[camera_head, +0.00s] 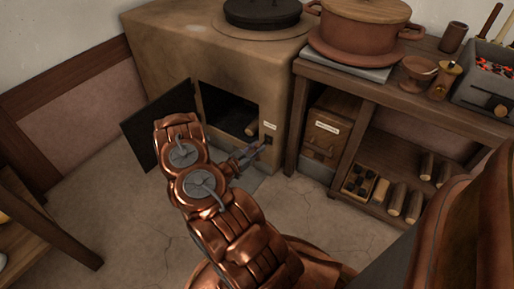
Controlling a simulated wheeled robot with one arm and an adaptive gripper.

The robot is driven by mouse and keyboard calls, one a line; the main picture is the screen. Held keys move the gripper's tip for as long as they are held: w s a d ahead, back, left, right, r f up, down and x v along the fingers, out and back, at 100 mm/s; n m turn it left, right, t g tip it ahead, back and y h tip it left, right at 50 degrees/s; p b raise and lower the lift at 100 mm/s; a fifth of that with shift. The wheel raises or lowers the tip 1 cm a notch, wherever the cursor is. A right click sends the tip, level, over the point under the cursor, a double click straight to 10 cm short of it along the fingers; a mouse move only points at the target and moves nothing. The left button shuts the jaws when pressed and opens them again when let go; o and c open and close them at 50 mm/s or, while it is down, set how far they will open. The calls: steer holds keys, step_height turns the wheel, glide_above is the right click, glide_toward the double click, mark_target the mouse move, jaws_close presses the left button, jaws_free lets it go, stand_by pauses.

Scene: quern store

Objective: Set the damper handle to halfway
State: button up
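The tan stove (160,55) stands at the back, with its dark door (160,118) swung open to the left. A small dark fitting (267,141), which may be the damper handle, sits on the stove front right of the opening, below a small pale label (270,126). Its setting is too small to read. My copper arm reaches up from the bottom. My grey gripper (258,153) is at the stove front, with its tips close to the dark fitting. I cannot tell whether they touch it or whether the fingers are open or shut.
A wooden shelf unit (352,88) stands close on the right, with a terracotta pot (362,38) on top and several logs (398,198) below. A table (45,232) is at left. The cracked floor between is clear.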

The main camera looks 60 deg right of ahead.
steer(key=o, duration=0.4)
steer(key=shift+v, duration=6)
